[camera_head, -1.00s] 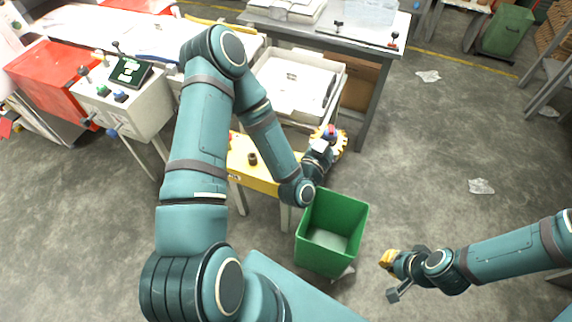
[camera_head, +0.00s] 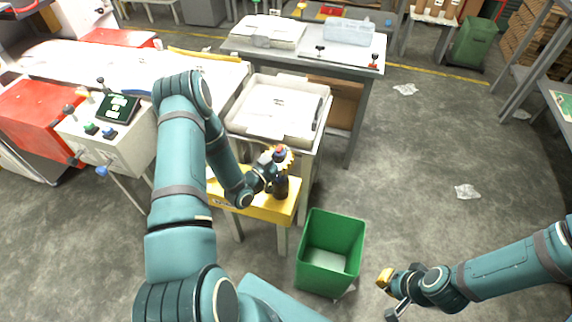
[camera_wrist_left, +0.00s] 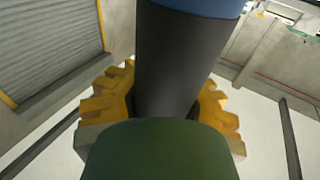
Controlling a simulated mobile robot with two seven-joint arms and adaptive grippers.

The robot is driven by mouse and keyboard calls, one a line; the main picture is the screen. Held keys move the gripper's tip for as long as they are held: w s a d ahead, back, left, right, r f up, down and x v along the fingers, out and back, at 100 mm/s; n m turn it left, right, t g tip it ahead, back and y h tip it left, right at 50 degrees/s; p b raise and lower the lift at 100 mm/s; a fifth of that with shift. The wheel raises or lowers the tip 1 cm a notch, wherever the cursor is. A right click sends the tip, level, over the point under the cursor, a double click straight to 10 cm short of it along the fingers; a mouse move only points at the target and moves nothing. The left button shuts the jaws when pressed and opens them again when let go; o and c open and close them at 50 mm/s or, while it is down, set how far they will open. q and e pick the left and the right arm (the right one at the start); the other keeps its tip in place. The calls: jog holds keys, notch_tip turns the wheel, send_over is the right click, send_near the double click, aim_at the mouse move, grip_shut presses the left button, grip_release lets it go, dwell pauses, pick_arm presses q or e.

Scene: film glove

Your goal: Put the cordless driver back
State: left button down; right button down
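The cordless driver shows in the left wrist view as a dark grey cylinder (camera_wrist_left: 178,60) with a blue end and a dark green rounded part in front. Yellow toothed fingers of my left gripper (camera_wrist_left: 165,105) stand on both sides of it. In the head view my left gripper (camera_head: 279,160) is shut on the driver (camera_head: 281,188), whose dark body hangs over the right end of the yellow stand (camera_head: 262,207). I cannot tell whether it touches the stand. My arm hides part of the stand's top. My right gripper (camera_head: 388,294) is empty and looks open, at the lower right.
A green bin (camera_head: 331,235) stands on the floor right of the stand. A white tray (camera_head: 322,98) lies behind the stand, with a grey table (camera_head: 366,52) beyond. A control box (camera_head: 108,140) is at left. The floor at right is mostly clear, with some plastic scraps.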

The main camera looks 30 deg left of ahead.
pick_arm(q)
jog(key=shift+f+b, duration=0.4)
jog(key=shift+f, duration=1.55)
jog(key=c, duration=1)
grip_release()
jog(key=shift+c, duration=0.2)
jog(key=r+p+v, duration=0.1)
jog(key=v, duration=1.1)
jog(key=shift+f, duration=0.45)
